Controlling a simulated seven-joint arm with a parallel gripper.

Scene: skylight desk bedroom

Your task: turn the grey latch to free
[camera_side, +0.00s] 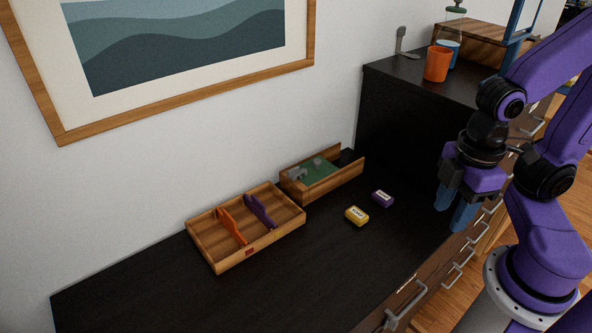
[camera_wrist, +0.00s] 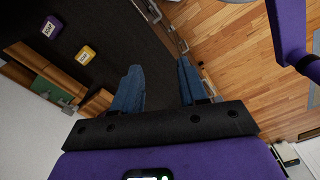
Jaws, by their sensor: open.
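A small grey part (camera_side: 298,173), seemingly the latch, sits at the left end of a wooden box with a green inside (camera_side: 348,177), on the dark desktop. Another small grey piece (camera_side: 318,162) shows farther back in that box; their exact shapes are too small to tell. My gripper (camera_side: 453,207), with blue fingers, is open and empty over the desk's right edge, well to the right of the box. In the wrist view the open fingers (camera_wrist: 158,68) have nothing between them, and the green box interior (camera_wrist: 50,90) shows at the left.
A yellow block (camera_side: 356,215) and a purple block (camera_side: 382,198) lie between the box and my gripper. A divided wooden tray (camera_side: 206,245) stands left of the box. A dark raised cabinet (camera_side: 395,115) at the back holds an orange cup (camera_side: 436,64). The front desktop is clear.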

